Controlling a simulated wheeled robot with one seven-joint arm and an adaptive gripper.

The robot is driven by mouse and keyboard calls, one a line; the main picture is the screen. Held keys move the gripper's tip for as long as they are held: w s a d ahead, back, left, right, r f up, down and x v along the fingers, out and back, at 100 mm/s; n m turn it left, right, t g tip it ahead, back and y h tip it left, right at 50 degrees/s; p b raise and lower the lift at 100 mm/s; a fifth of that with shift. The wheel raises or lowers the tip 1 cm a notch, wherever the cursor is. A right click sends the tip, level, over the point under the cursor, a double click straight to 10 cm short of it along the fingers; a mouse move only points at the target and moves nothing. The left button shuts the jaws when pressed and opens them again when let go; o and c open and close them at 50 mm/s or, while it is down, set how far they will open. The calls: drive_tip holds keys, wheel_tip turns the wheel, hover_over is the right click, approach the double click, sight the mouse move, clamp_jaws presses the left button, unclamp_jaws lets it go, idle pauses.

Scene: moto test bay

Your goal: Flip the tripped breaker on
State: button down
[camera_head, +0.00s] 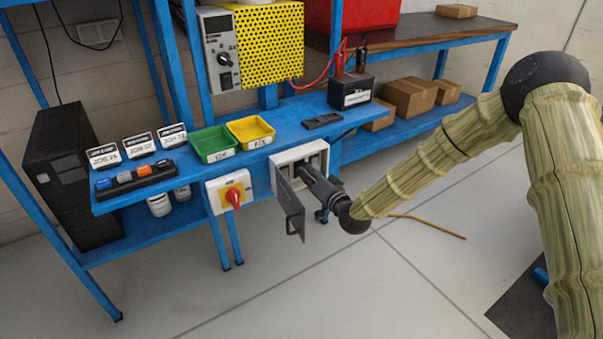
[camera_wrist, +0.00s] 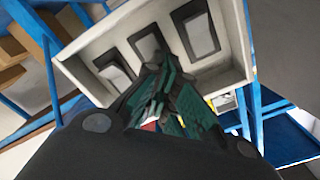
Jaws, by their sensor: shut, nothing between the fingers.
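The breaker box (camera_head: 287,156) is a pale grey box on the front edge of the blue bench, with its grey door (camera_head: 292,208) hanging open toward me. In the wrist view the box (camera_wrist: 90,52) shows a row of three dark-framed openings, one of them the middle breaker (camera_wrist: 147,42). My gripper (camera_head: 302,172) is shut and reaches into the open box.
Green (camera_head: 214,146) and yellow (camera_head: 251,131) bins and a black battery (camera_head: 350,92) stand on the bench. The floor in front is mostly clear, with a thin brown hose (camera_head: 428,226).

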drive_tip(key=shift+w+a, duration=0.35)
drive_tip(key=shift+w, duration=0.15)
drive_tip(key=shift+r, duration=0.15)
idle(0.6)
drive_tip(key=shift+s+d, duration=0.2)
drive_tip(key=shift+s, duration=0.2)
drive_tip(key=p+v, duration=0.1)
drive_tip(key=v, duration=0.7)
idle(0.5)
drive_tip(key=shift+w, duration=0.1)
